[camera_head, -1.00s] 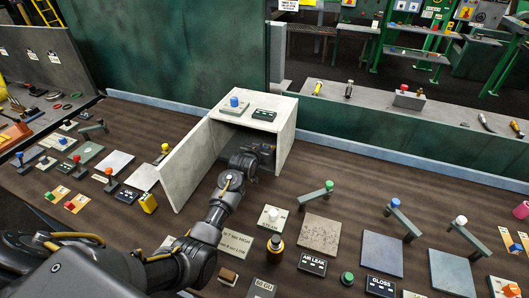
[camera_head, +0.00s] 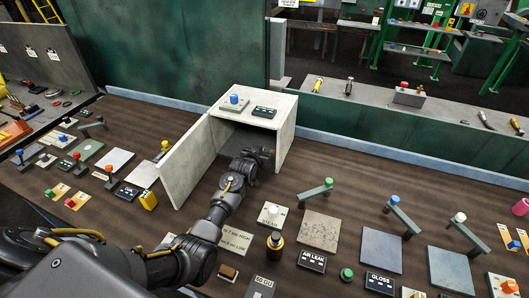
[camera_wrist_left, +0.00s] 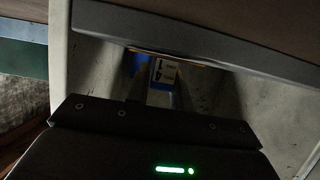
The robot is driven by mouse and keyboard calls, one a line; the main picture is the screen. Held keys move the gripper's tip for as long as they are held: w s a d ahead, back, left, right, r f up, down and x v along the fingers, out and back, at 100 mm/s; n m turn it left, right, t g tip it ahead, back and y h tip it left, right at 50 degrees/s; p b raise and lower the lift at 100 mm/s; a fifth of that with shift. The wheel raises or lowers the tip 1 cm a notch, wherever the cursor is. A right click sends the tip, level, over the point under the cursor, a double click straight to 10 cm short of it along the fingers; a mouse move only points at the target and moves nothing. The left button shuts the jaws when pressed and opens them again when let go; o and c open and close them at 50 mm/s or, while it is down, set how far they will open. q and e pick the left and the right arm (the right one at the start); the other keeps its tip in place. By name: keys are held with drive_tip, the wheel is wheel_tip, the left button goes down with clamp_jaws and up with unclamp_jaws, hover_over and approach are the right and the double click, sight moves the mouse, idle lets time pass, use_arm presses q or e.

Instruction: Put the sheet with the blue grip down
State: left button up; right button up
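My left arm reaches into the open front of a pale box (camera_head: 285,135), and my left gripper (camera_head: 264,155) is in its shadow. I cannot make out its fingertips. In the left wrist view, a small blue patch (camera_wrist_left: 141,66) and a white label with a dark mark (camera_wrist_left: 165,72) show beyond the dark gripper body. Whether the blue patch is a grip, and whether it is held, I cannot tell. A lever with a blue knob (camera_head: 394,200) stands on the table behind a flat grey plate (camera_head: 381,250). No separate sheet with a blue grip is clear.
A pale upright panel (camera_head: 187,165) stands left of the box opening. On the box top are a blue button (camera_head: 234,99) and a dark label plate. A dark bottle (camera_head: 275,241) and a green-knobbed lever (camera_head: 328,184) stand to the right. Brown tabletop behind these is clear.

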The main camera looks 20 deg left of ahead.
use_arm(q)
drive_tip(key=o, duration=0.3)
drive_tip(key=shift+r, duration=0.1)
drive_tip(key=shift+s+r+p, duration=0.15)
drive_tip(key=shift+r+p, duration=0.35)
drive_tip(key=shift+r, duration=0.15)
drive_tip(key=b+v, duration=0.1)
drive_tip(key=v, duration=1)
drive_tip(key=shift+s, duration=0.4)
